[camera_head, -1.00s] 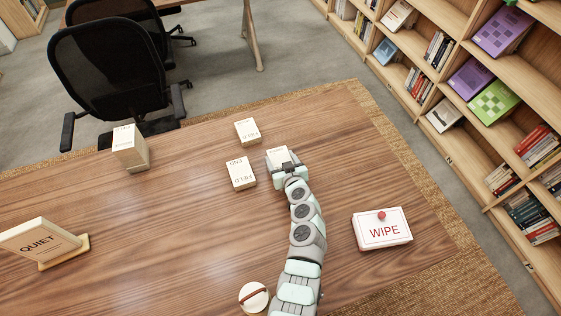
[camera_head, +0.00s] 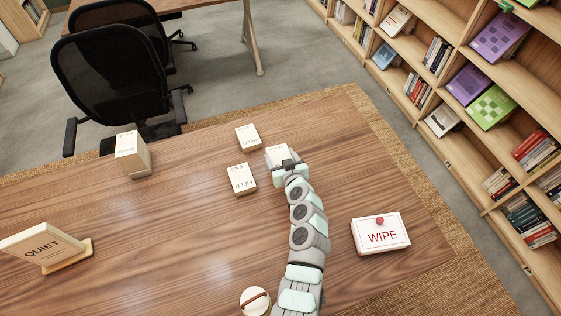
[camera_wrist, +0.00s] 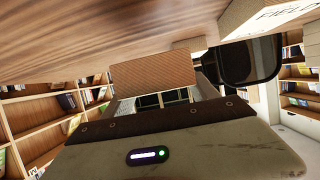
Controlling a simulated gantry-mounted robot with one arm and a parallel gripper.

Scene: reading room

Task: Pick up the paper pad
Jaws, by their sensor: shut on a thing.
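A small off-white block with a printed top, which I take to be the paper pad (camera_head: 277,152), is between the jaws of my gripper (camera_head: 284,163), right of centre on the wooden table. In the wrist view, a plain brown face of the held block (camera_wrist: 155,72) shows between the two fingers of my gripper (camera_wrist: 163,95). The jaws are shut on it. My gripper hides much of the block in the head view. I cannot tell whether its underside touches the table.
Two similar labelled blocks lie close by on the left, one nearer (camera_head: 241,179) and one farther (camera_head: 247,136). A taller block (camera_head: 132,155), a QUIET sign (camera_head: 42,246), a WIPE box (camera_head: 380,234) and a round-lidded item (camera_head: 255,301) stand elsewhere on the table.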

